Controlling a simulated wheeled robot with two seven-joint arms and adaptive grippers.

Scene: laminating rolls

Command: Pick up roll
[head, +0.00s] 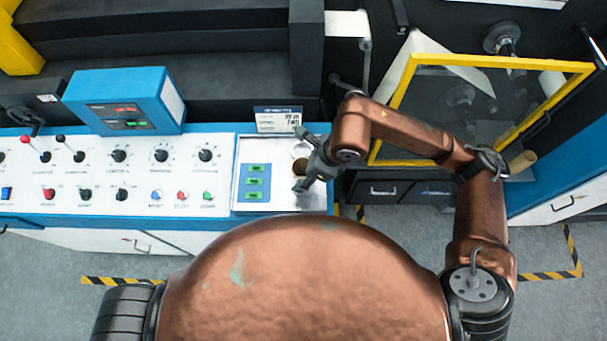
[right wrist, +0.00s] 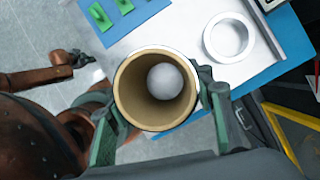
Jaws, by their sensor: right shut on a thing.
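The roll (right wrist: 128,88) is a tan, hollow tube, seen end-on in the right wrist view. A light grey round patch shows inside it. My right gripper (right wrist: 158,100) is shut on the roll, with a finger on each side of its wall. In the head view my right gripper (head: 304,170) is over the right end of the white control panel.
A white ring (right wrist: 229,37) lies on the panel beside the roll; it is partly seen in the head view. Knobs and buttons fill the panel (head: 225,147) to the left. A yellow-framed window (head: 480,60) stands at the right. Grey floor lies in front.

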